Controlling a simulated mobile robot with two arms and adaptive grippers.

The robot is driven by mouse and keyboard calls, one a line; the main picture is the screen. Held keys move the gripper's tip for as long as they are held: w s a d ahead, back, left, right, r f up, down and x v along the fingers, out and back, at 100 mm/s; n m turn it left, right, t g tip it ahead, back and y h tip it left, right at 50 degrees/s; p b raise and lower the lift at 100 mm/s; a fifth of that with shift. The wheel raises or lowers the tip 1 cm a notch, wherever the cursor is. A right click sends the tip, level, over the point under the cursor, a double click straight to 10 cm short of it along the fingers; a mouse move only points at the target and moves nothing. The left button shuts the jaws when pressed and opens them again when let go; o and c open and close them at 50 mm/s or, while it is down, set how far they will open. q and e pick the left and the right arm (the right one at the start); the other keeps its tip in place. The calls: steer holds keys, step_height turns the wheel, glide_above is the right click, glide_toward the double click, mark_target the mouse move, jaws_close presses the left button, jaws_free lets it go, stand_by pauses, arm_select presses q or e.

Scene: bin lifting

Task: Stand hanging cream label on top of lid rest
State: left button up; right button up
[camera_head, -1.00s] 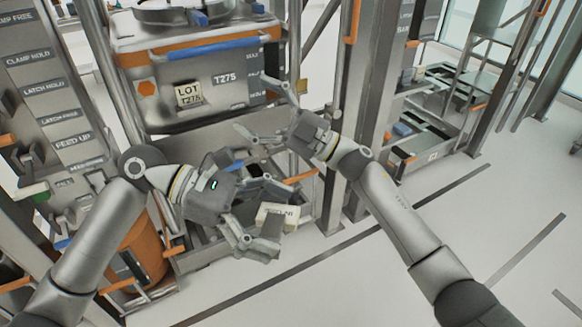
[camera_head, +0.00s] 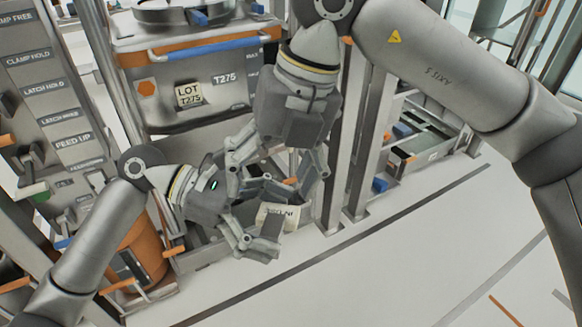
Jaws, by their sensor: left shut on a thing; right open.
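My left gripper (camera_head: 272,218) is shut on a small cream block with dark lettering (camera_head: 289,214), held in front of the bin's lower frame. Its fingers cover part of the block. My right gripper (camera_head: 278,180) is open just above it, pointing down, with its fingers spread over the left gripper's upper finger. Whether the two touch, I cannot tell. I cannot single out the lid rest.
A blue bar (camera_head: 205,49) runs along the bin's orange-edged rim. A panel with lettered plates (camera_head: 58,90) stands at the left, above an orange drum (camera_head: 142,250). Steel posts (camera_head: 370,140) stand right of the bin.

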mark_target(280, 219)
steer(key=shift+m+t+h, duration=0.3)
steer(key=shift+t+h, duration=0.2)
steer(key=shift+h, duration=0.2)
steer(key=f, duration=0.4)
steer(key=w+f, duration=0.1)
steer(key=f, duration=0.6)
steer(key=shift+w+d+f, duration=0.2)
steer(key=shift+w+f, duration=0.1)
steer(key=shift+f, duration=0.1)
steer(key=c, duration=0.7)
arm_select(q)
steer(key=o, duration=0.7)
arm_select(e)
steer(key=shift+c, duration=0.6)
arm_select(q)
steer(key=shift+o, duration=0.3)
arm_select(e)
steer(key=shift+c, duration=1.3)
arm_select(q)
steer(key=shift+a, duration=0.1)
arm_select(e)
steer(key=shift+c, duration=0.2)
